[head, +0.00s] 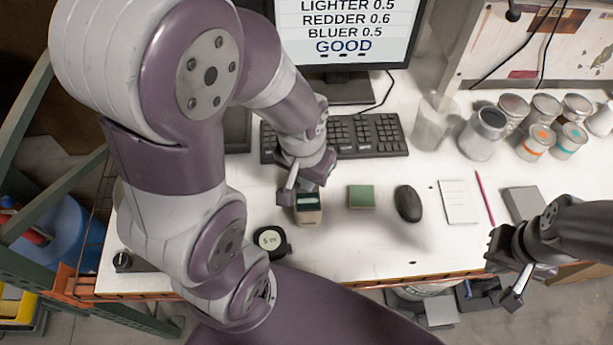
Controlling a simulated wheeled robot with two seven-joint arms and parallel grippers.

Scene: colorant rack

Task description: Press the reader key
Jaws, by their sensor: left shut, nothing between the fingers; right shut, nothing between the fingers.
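The reader (308,216) is a small beige device with a dark greenish screen. It stands on the white desk left of a green block (361,196). My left gripper (302,190) is shut and empty, right over the far end of the reader. It hides that part, so I cannot tell whether it touches the key. The monitor (345,50) shows "LIGHTER 0.5, REDDER 0.6, BLUER 0.5" and "GOOD". My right gripper (506,277) is shut and empty, off the desk's front edge at the right.
A keyboard (370,135) lies behind the reader, and a black mouse (408,203) to its right. A round dial (270,241) sits at front left. Several paint cans (484,134) stand at the back right. A notepad (458,202) and pink pencil (485,198) lie right of the mouse.

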